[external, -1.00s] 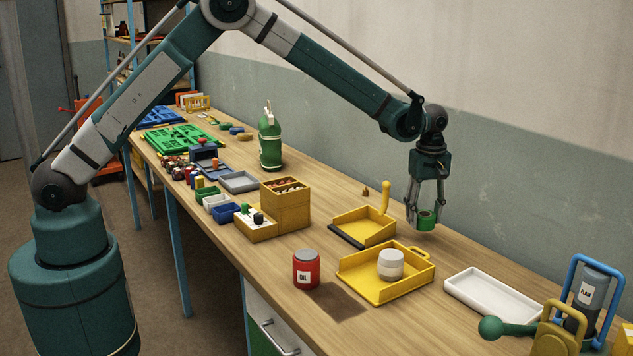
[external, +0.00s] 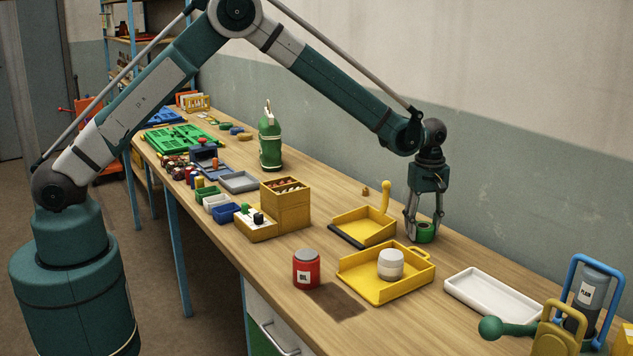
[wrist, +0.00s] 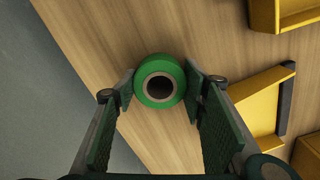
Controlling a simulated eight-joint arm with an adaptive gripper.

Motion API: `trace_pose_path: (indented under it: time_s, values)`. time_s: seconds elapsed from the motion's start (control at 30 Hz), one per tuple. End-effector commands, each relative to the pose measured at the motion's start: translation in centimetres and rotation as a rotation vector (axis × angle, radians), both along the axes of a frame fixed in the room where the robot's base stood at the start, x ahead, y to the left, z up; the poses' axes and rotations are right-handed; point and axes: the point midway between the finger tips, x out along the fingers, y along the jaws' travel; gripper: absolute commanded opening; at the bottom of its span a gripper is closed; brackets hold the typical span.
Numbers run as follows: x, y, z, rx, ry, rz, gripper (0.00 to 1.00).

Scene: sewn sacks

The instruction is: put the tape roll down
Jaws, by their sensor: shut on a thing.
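The tape roll (external: 426,233) is a green ring with a pale core and a dark hole. My gripper (external: 424,232) is shut on it, with one finger on each side. The roll is level and at or just above the bare wooden table top; I cannot tell whether it touches. In the wrist view the tape roll (wrist: 145,88) sits between the tips of my gripper (wrist: 160,85), its hole facing the camera.
A yellow dustpan (external: 365,226) stands close on the left. A yellow tray (external: 358,284) with a grey-white jar (external: 390,264) is in front, and a white tray (external: 494,295) lies to the right. The wall (external: 520,190) is behind. Bare wood surrounds the roll.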

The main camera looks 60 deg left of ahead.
Motion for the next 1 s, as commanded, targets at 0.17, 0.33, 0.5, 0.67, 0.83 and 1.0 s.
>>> trace_pose_path:
  time_s: [0.17,0.33,0.5,0.67,0.83,1.0]
  values:
    - [0.0,0.0,-0.1,0.0,0.0,0.0,0.56]
    - [0.0,0.0,-0.1,0.0,0.0,0.0,0.56]
    - [0.0,0.0,0.0,0.0,0.0,0.0,0.56]
    - [0.0,0.0,0.4,0.0,0.0,0.0,0.56]
    - [0.0,0.0,2.0,0.0,0.0,0.0,0.56]
    - [0.0,0.0,4.5,0.0,0.0,0.0,0.56]
